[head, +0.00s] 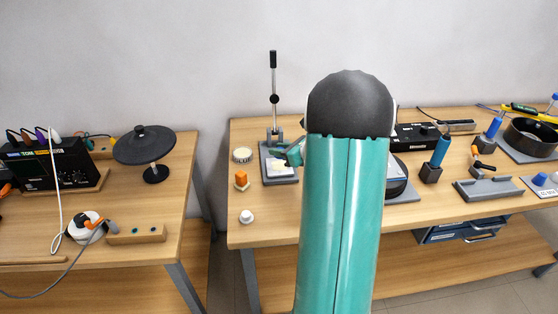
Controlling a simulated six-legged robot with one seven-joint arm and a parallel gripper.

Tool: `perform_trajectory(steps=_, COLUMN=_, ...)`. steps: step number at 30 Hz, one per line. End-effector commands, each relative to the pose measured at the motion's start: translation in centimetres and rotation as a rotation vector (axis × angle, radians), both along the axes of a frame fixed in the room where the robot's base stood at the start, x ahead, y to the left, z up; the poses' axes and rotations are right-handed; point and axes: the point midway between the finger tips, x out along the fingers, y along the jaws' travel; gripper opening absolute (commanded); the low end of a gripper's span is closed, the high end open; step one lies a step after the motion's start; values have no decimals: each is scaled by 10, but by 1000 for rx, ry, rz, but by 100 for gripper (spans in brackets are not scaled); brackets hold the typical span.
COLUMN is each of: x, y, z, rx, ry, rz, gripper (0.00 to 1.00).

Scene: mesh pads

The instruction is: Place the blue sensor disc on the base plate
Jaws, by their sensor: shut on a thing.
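My teal and black arm rises through the middle of the head view and hides much of the bench behind it. Only part of my gripper (291,154) shows, at the left edge of the arm, over or beside a grey base plate (267,178). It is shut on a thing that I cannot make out. The base plate carries a pale square area and stands at the foot of a black lever post (274,90). I cannot identify the blue sensor disc for certain. A small blue round piece (540,179) lies at the far right.
A grey cradle (489,190) and a black round pan (531,138) are at right. A gap separates the left table (165,205).

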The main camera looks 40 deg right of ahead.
Motion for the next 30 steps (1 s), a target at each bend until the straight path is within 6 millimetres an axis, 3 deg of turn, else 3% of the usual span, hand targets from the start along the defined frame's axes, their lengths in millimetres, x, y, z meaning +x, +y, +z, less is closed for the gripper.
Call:
perform_trajectory(steps=6, x=21, y=-14, z=-31, rx=1, ry=0, rz=4, gripper=2)
perform_trajectory(steps=13, x=30, y=-21, z=-46, rx=-1, ry=1, rz=4, gripper=2)
perform_trajectory(steps=18, x=29, y=-21, z=-71, rx=1, ry=1, rz=3, gripper=2)
perform_trajectory(steps=30, x=29, y=-21, z=-76, rx=-1, ry=0, rz=3, gripper=2)
